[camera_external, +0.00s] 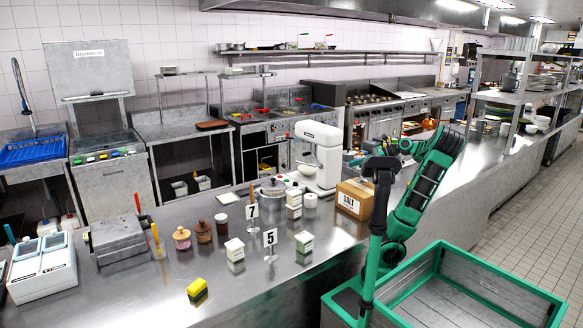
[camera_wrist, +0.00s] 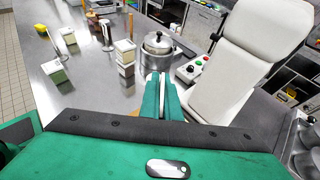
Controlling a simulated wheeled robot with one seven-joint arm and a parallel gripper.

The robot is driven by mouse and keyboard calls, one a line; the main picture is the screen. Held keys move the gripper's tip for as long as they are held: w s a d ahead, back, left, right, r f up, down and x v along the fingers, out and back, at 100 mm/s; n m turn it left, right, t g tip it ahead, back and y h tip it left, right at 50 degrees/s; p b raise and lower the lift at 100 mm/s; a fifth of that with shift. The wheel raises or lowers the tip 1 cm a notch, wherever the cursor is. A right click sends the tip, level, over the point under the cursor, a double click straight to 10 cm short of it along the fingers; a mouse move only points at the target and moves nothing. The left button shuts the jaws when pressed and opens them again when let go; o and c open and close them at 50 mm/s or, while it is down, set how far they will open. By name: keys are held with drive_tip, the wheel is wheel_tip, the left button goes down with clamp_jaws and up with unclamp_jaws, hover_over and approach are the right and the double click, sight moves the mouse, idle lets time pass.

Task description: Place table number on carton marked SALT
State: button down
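Two table numbers stand upright on the steel counter in the external view: a white "7" sign (camera_external: 252,212) and a white "5" sign (camera_external: 270,238) nearer the front. Thin stands, probably theirs, show at upper left in the wrist view (camera_wrist: 106,32). The brown carton marked SALT (camera_external: 354,199) sits right of the mixer, its top bare as far as I can see. My gripper (camera_external: 352,161) is raised above and behind the carton, partly hidden by my own body.
A white stand mixer (camera_external: 318,155) stands close by my gripper. A lidded pot (camera_external: 272,188) and several small containers (camera_external: 234,250) surround the signs. A yellow sponge (camera_external: 197,289) lies at the front. Bare counter shows left of the sponge.

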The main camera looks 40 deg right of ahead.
drive_tip(key=shift+f, duration=1.45)
drive_tip(key=shift+f, duration=0.1)
drive_tip(key=c, duration=2)
unclamp_jaws()
drive_tip(key=v, duration=1.2)
